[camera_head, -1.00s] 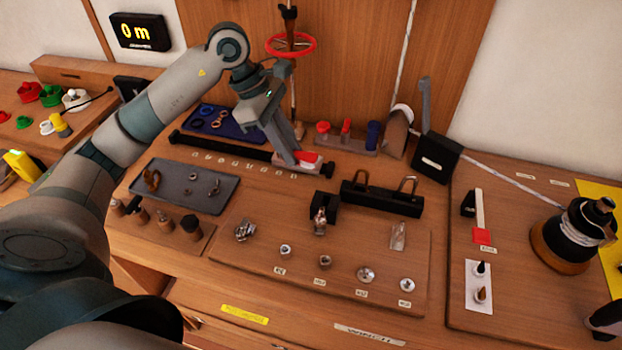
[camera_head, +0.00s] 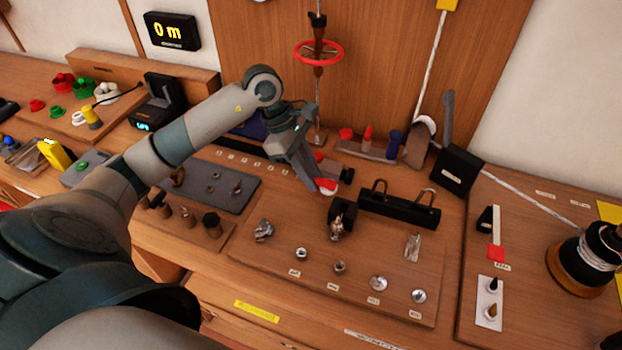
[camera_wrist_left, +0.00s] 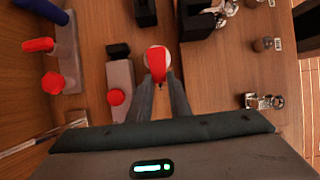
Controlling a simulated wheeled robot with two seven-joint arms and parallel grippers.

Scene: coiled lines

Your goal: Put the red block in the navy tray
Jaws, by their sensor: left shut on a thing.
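My left gripper (camera_head: 318,186) is shut on a small red block (camera_wrist_left: 157,65), which shows between the fingertips in the left wrist view. A white round part shows around or under the red piece; I cannot tell whether it belongs to it. The navy tray (camera_head: 250,129) lies behind my left forearm, at the back of the bench, and is mostly hidden by the arm. My right gripper is not in view.
A slide piece with a red button (camera_wrist_left: 116,97) is close beside the gripper. A black holder (camera_head: 342,212) and a black rack with hooks (camera_head: 398,207) stand to the right. A grey tray (camera_head: 225,188) with small parts lies left. A red wheel (camera_head: 318,52) stands behind.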

